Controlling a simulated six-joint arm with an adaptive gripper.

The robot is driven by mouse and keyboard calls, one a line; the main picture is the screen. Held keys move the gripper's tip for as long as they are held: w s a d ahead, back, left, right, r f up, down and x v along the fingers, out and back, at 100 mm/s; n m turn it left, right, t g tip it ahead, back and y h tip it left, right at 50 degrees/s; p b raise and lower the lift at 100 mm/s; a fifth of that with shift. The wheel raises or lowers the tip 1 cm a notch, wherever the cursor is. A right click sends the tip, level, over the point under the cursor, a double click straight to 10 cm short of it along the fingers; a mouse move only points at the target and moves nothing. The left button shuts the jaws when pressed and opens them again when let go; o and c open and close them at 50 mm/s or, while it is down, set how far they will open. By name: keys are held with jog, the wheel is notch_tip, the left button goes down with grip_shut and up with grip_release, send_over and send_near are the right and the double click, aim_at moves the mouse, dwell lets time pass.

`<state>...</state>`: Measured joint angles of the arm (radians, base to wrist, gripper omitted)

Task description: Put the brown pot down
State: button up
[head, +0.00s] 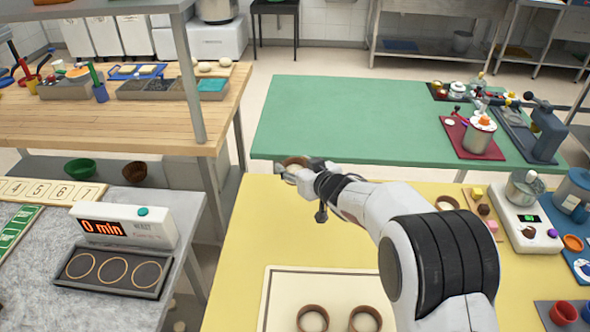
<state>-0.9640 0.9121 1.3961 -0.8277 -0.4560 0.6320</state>
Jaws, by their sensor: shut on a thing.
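The brown pot (295,161) is a small round thing at the end of my arm, in the middle of the head view. My gripper (292,170) is shut on it and partly hides it. It appears against the far edge of the yellow table (248,235) and the gap before the green table (300,115). I cannot tell its exact height. A cream board (290,285) with a dark outline lies at the near part of the yellow table. Two brown ring-shaped pots (313,310) stand on its near part.
A grey counter (185,215) at left carries a timer (125,226) reading "0 min" above a tray with three round places (113,270). The yellow table's left part is clear.

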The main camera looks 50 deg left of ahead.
dwell(0.7)
jog(key=shift+w+d+r, duration=0.1)
jog(key=shift+w+d, duration=0.05)
jog(key=shift+w, duration=0.15)
jog(key=w+d+r+m+t, duration=0.1)
jog(key=w+d, duration=0.2)
jog(key=d, duration=0.5)
jog(key=w+d+r, duration=0.2)
jog(key=d, duration=0.5)
jog(key=s+d+f+n+g, duration=0.1)
jog(key=s+d+n+g, duration=0.1)
jog(key=s+d, duration=0.4)
jog(key=s+d+f+n+g, duration=0.1)
jog(key=s+d+g, duration=0.1)
jog(key=s+d, duration=0.4)
jog(key=s, duration=0.4)
jog(key=shift+s+d+f+n+y, duration=0.3)
jog(key=shift+s+n, duration=0.1)
jog(key=shift+f, duration=0.1)
jog(key=shift+f, duration=2.8)
